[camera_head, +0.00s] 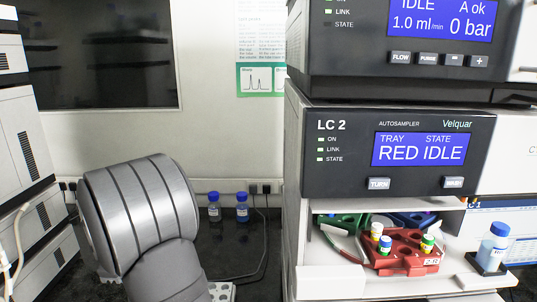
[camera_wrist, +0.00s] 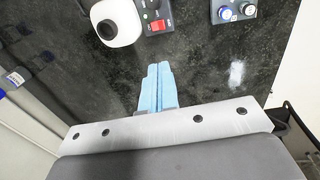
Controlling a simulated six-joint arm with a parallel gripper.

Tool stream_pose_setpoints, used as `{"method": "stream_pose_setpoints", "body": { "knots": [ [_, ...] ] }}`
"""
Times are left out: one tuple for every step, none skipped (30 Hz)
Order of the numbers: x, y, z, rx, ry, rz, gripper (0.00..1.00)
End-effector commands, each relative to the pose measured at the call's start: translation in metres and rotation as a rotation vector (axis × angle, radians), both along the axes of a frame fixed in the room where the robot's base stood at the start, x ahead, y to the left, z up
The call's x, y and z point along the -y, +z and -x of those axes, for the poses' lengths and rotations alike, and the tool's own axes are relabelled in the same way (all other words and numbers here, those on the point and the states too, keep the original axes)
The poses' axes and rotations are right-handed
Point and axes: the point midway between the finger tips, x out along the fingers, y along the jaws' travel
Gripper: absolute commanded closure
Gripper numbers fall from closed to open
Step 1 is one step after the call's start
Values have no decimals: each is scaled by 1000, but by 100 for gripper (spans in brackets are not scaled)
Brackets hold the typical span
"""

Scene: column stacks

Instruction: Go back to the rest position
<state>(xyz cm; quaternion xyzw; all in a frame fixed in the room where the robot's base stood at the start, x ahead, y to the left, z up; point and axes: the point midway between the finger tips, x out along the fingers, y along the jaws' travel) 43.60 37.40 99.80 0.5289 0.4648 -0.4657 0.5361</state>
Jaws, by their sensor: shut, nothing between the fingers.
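My gripper (camera_wrist: 158,72) shows in the wrist view as two light blue fingers. They are pressed together with nothing between them, above a dark, speckled bench top (camera_wrist: 200,75). The fingertips touch nothing that I can see. In the head view a grey link of my arm fills the lower left, and the gripper itself is not visible there.
At the right stands the LC 2 autosampler (camera_head: 390,155), its screen reading "RED IDLE". A red tray (camera_head: 405,262) with several vials sits in its open bay. Two blue-capped bottles (camera_head: 242,208) stand by the back wall. A white round device (camera_wrist: 117,22) stands beyond my fingers.

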Motion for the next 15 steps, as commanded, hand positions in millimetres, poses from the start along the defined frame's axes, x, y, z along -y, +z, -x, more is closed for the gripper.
{"method": "stream_pose_setpoints", "body": {
  "knots": [
    [0, 9, 4, 13, 1, -2, 100],
    [0, 14, 7, 21, 2, -3, 100],
    [0, 19, 10, 29, 2, -3, 100],
    [1, 24, 12, 36, 1, -5, 100],
    [1, 29, 15, 43, 0, -5, 100],
    [2, 34, 18, 52, 0, -5, 100],
    [2, 38, 20, 59, 0, -5, 100],
    [3, 42, 22, 65, -1, -7, 100],
    [3, 48, 25, 72, -2, -8, 100],
    [4, 51, 27, 79, -3, -9, 100],
    [4, 55, 29, 84, -3, -9, 100],
    [5, 59, 32, 91, -3, -9, 100],
    [5, 60, 33, 95, -4, -9, 100],
    [6, 52, 31, 91, -6, -5, 100],
    [6, 46, 30, 91, -5, -6, 100]
  ]
}}
